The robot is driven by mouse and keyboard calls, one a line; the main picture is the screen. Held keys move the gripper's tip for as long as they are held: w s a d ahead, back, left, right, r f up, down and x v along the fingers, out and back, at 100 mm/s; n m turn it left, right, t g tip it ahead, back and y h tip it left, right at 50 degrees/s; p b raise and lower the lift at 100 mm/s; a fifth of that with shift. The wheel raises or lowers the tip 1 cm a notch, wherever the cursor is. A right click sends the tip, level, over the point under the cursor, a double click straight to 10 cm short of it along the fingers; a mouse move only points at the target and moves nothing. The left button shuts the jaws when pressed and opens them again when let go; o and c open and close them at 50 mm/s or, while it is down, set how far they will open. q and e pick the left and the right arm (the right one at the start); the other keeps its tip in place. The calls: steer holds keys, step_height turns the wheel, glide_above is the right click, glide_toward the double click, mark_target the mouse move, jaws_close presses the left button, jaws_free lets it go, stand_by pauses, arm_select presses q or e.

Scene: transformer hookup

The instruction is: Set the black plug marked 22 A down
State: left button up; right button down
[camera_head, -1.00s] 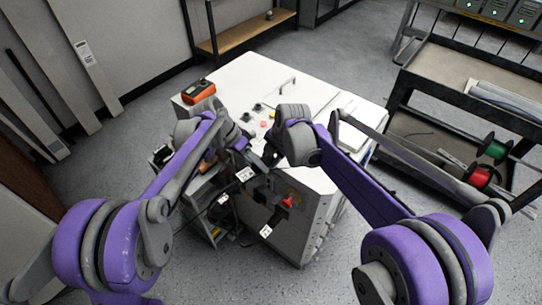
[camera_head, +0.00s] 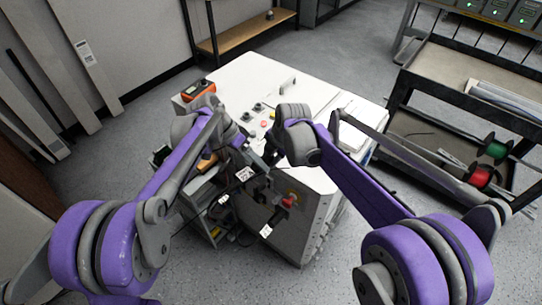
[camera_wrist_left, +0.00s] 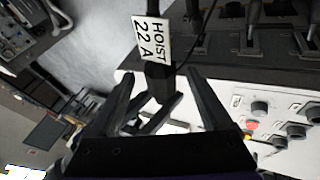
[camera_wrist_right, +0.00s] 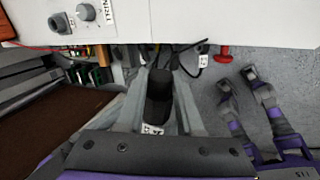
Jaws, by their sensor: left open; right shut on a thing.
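The black plug marked 22 A (camera_wrist_left: 158,80) shows in the left wrist view with its white HOIST 22 A tag (camera_wrist_left: 152,40). My left gripper (camera_wrist_left: 160,95) is open, with its fingers on either side of the plug's black body. In the right wrist view my right gripper (camera_wrist_right: 160,78) is shut on a black plug-like block (camera_wrist_right: 160,100). A small white tag (camera_wrist_right: 151,129) beside that block is too small to read, so I cannot tell which plug it is. In the head view both fingertips are partly hidden by my wrists at the cabinet's near edge.
The white cabinet (camera_head: 245,75) has buttons on top and a red knob (camera_head: 290,200) on its front. An orange meter (camera_head: 198,90) sits on its far left corner. Dark cables hang in front. A cart (camera_head: 430,75) with wire spools stands at right. Floor is clear between.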

arm_select(q)
steer(key=v, duration=1)
steer(key=s+a+f+n+t+y, duration=0.2)
steer(key=s+f+n, duration=0.1)
steer(key=s, duration=0.6)
steer(key=s+a+f+n+t+y, duration=0.2)
steer(key=s+f+n, duration=0.1)
steer(key=s, duration=0.5)
steer(key=s+a+f+n+t+y, duration=0.2)
steer(key=s+a+f+n, duration=0.1)
steer(key=s, duration=0.6)
steer(key=shift+s+f, duration=0.3)
steer(key=shift+f, duration=0.2)
